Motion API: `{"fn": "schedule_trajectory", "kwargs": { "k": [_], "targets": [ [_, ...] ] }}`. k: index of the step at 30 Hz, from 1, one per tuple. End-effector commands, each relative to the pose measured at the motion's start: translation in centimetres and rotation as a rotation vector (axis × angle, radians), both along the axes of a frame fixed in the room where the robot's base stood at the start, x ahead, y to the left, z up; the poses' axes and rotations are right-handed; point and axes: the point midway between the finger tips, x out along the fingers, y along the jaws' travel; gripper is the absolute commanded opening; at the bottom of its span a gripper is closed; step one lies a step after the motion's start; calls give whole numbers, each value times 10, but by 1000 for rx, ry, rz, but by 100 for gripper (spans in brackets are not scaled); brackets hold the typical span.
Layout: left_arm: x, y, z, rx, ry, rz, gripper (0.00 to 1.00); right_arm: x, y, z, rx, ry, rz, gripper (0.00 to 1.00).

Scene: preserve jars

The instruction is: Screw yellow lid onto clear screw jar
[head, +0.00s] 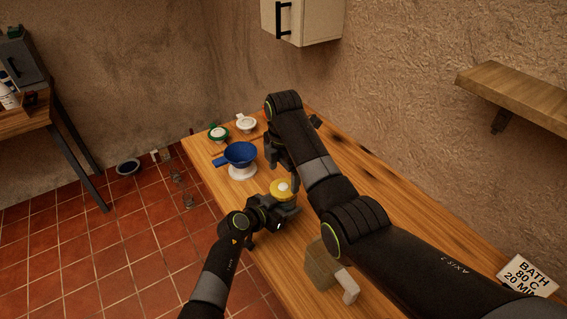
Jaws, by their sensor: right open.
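The yellow lid (276,184) lies at the middle of the wooden table's left part, with a pale round spot on its top. My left gripper (279,207) is right at the lid's near side. Its fingers are largely hidden, so I cannot tell if they are closed on anything. My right gripper (284,172) points down just behind and above the lid, open. The clear screw jar cannot be made out; whether it is under the lid is hidden.
A blue funnel (240,153) sits on a white base (242,171) left of the lid. A green-rimmed round item (218,134) and a white one (246,123) stand behind. A greenish block (320,265) is near front. A sign (527,275) stands right.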

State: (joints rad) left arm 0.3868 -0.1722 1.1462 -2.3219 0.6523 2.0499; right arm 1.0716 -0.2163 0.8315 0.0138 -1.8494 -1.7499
Motion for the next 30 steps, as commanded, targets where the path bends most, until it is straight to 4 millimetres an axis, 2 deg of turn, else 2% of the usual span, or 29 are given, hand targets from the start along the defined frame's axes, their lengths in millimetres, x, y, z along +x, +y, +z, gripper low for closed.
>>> {"fn": "schedule_trajectory", "kwargs": {
  "k": [3,9,21,30],
  "targets": [
    [0,0,-1,1,1,0,4,-1,0,-20,-2,2,0,84],
    [0,0,-1,1,1,0,4,0,0,-41,-1,0,0,84],
    [0,0,-1,1,1,0,4,0,0,-47,0,-1,1,82],
    [0,0,-1,1,1,0,4,0,0,-47,0,-1,0,43]
  ]
}}
